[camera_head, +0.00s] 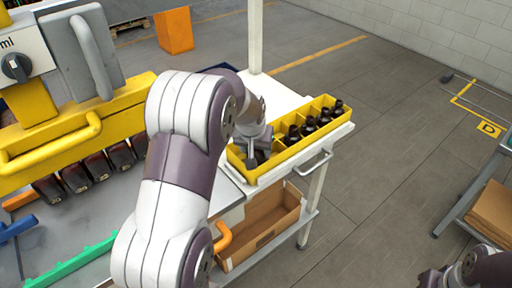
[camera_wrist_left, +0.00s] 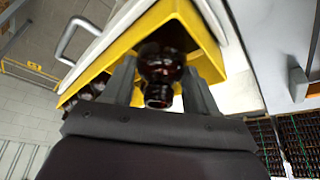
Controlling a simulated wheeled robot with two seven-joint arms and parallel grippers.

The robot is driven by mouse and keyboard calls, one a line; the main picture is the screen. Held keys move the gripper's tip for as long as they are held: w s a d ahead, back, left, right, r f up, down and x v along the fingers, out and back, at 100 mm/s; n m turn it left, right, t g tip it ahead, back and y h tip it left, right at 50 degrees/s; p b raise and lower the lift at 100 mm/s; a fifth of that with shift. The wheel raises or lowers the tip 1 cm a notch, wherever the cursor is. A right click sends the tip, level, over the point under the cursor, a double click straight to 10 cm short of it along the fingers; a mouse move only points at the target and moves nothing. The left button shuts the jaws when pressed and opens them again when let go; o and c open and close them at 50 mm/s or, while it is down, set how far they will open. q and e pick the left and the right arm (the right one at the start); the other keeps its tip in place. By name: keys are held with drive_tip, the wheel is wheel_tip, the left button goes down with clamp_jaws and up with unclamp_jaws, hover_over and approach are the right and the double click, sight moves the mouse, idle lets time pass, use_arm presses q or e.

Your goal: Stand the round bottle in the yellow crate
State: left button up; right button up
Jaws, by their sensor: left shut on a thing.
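The round bottle (camera_wrist_left: 162,68) is dark amber glass, its neck toward the camera in the left wrist view. My left gripper (camera_wrist_left: 162,88) is shut on it, one finger on each side. The yellow crate (camera_head: 249,175) stands on a white table, and the bottle is at its near-left end compartment. In the left wrist view the crate wall (camera_wrist_left: 205,50) surrounds the bottle's far part. Its base is hidden, so I cannot tell whether it touches the crate floor. In the head view my left gripper (camera_head: 251,157) is at that same end, partly hidden by my arm.
Several dark bottles (camera_head: 309,125) stand in the crate's other compartments. A metal handle (camera_head: 314,164) sticks out from the table's front. A cardboard box (camera_head: 262,232) lies on the shelf below. A yellow machine (camera_head: 70,135) with bottles beneath it is at left.

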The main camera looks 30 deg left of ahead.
use_arm(q)
drive_tip(key=shift+f, duration=0.2)
drive_tip(key=o, duration=1.2)
drive_tip(key=shift+s+r, duration=0.1)
drive_tip(key=shift+r, duration=0.05)
drive_tip(key=shift+b+v, duration=1)
drive_tip(key=shift+v, duration=5.25)
